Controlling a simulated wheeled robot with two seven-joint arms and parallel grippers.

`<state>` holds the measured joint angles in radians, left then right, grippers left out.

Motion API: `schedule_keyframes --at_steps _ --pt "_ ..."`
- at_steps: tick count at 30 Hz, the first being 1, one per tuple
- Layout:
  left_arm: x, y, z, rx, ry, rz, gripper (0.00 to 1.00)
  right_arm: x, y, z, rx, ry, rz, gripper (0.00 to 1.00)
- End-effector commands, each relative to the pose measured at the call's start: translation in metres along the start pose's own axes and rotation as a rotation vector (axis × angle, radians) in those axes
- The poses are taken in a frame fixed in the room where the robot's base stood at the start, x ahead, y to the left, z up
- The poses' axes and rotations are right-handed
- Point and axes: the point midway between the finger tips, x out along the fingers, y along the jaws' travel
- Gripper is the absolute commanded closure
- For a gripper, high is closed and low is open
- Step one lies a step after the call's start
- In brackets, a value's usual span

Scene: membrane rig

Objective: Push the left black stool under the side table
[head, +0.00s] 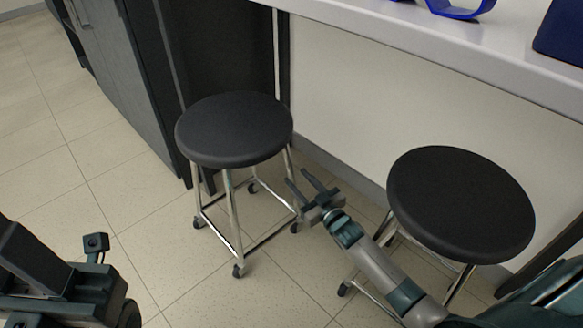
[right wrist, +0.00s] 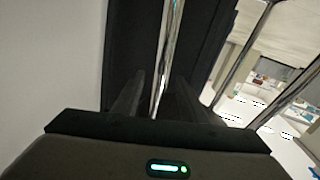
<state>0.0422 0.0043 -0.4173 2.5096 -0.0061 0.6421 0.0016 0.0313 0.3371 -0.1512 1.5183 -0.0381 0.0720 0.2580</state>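The left black stool (head: 235,128) stands upright on the tiled floor, with a round black seat and chrome legs on casters. It is in front of a dark panel, at the left end of the white side table (head: 400,42). My right gripper (head: 301,179) is low, just right of this stool's legs and below its seat, with its two dark fingers apart. In the right wrist view a chrome leg (right wrist: 167,60) shows between the open fingers (right wrist: 157,97); contact cannot be told.
A second black stool (head: 460,205) stands to the right, beside my right forearm. Dark cabinets (head: 110,60) run along the left. Blue objects (head: 458,8) lie on the table top. The tiled floor (head: 110,185) left of the left stool is clear.

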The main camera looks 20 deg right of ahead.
Motion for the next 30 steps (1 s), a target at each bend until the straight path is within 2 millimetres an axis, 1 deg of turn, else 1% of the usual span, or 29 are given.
schedule_keyframes --at_steps 1,6,10,18,23,30 --pt "0.002 -0.002 -0.001 0.007 -0.009 -0.001 0.68 -0.008 0.0 -0.003 0.0 -0.002 0.0 0.61" --pt "-0.002 -0.006 -0.003 0.02 -0.022 -0.003 0.68 -0.025 0.001 -0.001 -0.001 -0.001 0.001 0.61" --pt "-0.003 -0.007 -0.004 0.024 -0.026 -0.003 0.68 -0.029 0.0 -0.001 -0.001 0.001 0.001 0.61" --pt "-0.004 -0.007 -0.004 0.025 -0.026 -0.003 0.68 -0.03 0.0 0.0 -0.001 0.001 0.001 0.61" --pt "-0.004 -0.007 -0.004 0.024 -0.026 -0.003 0.68 -0.03 0.0 0.0 0.0 0.0 0.001 0.99" --pt "-0.004 -0.007 -0.004 0.025 -0.027 -0.003 0.68 -0.03 0.0 0.0 0.0 -0.001 0.001 1.0"
